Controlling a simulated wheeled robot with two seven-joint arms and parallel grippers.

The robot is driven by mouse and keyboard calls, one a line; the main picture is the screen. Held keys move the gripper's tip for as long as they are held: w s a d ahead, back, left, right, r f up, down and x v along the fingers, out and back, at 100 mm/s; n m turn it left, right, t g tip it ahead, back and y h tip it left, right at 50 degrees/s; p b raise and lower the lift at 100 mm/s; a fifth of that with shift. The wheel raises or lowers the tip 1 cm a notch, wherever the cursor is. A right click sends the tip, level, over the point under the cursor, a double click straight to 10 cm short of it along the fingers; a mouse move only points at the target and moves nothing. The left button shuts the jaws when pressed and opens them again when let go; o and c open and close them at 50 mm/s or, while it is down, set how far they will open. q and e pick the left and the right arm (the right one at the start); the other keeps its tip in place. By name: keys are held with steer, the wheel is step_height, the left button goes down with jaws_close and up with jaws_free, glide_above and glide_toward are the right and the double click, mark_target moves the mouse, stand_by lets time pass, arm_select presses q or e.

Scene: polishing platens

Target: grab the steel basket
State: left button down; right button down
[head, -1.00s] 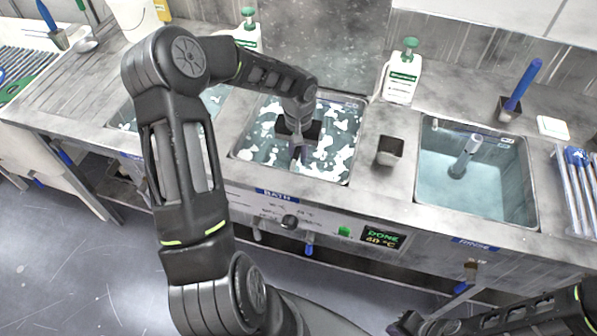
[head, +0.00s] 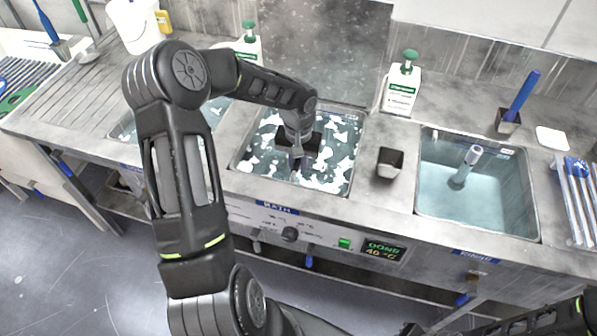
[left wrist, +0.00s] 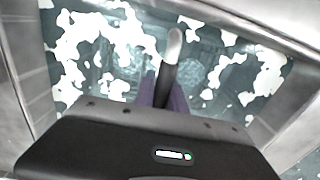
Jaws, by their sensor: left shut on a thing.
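My left gripper (head: 297,165) points down into the foamy bath sink, its fingertips at the water. In the left wrist view its purple fingers (left wrist: 163,95) are shut on an upright handle (left wrist: 172,48) with a dark grip and a pale rounded tip. The steel basket (left wrist: 205,62) shows only faintly under the water and foam around the handle; its outline is mostly hidden. My right arm (head: 535,320) shows at the lower right edge; whether its gripper is open or shut cannot be made out.
The bath's metal rim (head: 352,150) surrounds the gripper closely. To the right are a small dark cup (head: 390,162), the rinse sink (head: 475,195) with an upright grey post (head: 466,165), and blue-handled tools (head: 578,195). A white bottle (head: 402,88) stands behind. The display (head: 384,250) reads DONE 40 °C.

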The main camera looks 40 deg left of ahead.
arm_select(q)
steer(key=shift+r, duration=0.25)
step_height(320, 180, up, 18)
steer(key=b, duration=0.1)
steer(key=shift+f+b, duration=0.2)
steer(key=shift+b, duration=0.15)
stand_by(0.6)
